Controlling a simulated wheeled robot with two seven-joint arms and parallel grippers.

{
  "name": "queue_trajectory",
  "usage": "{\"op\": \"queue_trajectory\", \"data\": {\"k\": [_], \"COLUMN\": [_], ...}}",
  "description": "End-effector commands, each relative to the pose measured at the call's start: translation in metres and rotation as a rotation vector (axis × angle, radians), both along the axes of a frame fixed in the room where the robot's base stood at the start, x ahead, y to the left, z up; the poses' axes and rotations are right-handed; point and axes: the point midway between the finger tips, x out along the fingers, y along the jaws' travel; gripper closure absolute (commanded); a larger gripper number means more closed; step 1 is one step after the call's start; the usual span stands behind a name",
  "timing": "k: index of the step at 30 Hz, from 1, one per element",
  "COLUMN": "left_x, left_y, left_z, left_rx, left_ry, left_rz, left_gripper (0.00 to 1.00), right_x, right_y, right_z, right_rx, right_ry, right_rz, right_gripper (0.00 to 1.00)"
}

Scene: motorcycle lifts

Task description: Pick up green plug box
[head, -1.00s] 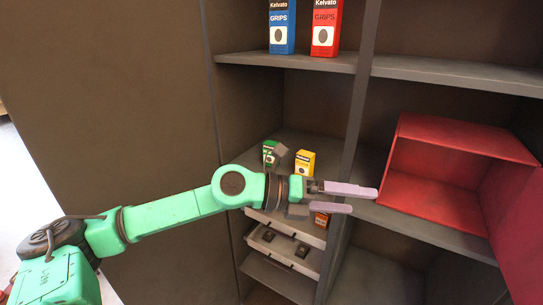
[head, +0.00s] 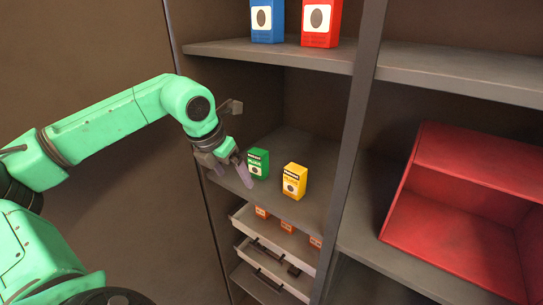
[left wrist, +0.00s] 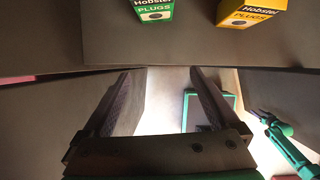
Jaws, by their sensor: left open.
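The green plug box (head: 259,163) stands upright on the middle shelf in the head view. It also shows, cut off by the top edge, in the left wrist view (left wrist: 153,10). My left gripper (head: 246,178) is open and empty, pointing down and right just left of the green box. A finger lies close to the box's left side; I cannot tell whether it touches. In the left wrist view the fingers (left wrist: 165,75) are spread apart, below the box in the picture, with nothing between them.
A yellow plug box (head: 294,181) stands close right of the green one. Blue (head: 267,22) and red (head: 320,22) boxes stand on the shelf above. A red open bin (head: 460,200) lies right of the upright divider. Drawers with small orange boxes (head: 287,227) are below.

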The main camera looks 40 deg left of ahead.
Motion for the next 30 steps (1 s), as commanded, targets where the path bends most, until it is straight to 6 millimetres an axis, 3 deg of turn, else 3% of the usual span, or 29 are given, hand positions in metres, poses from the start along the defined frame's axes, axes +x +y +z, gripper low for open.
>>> {"op": "queue_trajectory", "data": {"k": [3,9,15,20,25,30], "left_x": [0.021,0.065,0.106,0.118,0.129,0.132], "left_y": [0.0,0.004,0.009,0.012,0.013,0.014], "left_z": [0.008,0.008,0.005,-0.011,-0.04,-0.048], "left_rx": [-0.008,-0.012,-0.009,-0.003,-0.005,-0.003], "left_ry": [0.002,-0.002,-0.002,0.005,0.004,0.001], "left_rz": [-0.004,-0.003,-0.002,-0.001,-0.002,-0.001], "left_gripper": [0.05,0.05,0.05,0.05,0.05,0.05], "right_x": [-0.01,-0.041,-0.028,-0.015,-0.019,-0.023], "right_y": [0.0,-0.002,0.0,0.001,0.001,0.002], "right_z": [0.023,0.049,0.071,0.076,0.084,0.083], "right_rx": [0.0,-0.004,-0.002,0.001,0.002,0.002], "right_ry": [0.016,0.065,0.046,0.024,0.029,0.036], "right_rz": [0.0,-0.001,0.0,0.0,0.0,0.0], "right_gripper": [0.5,0.5,0.5,0.5,0.5,0.5]}}
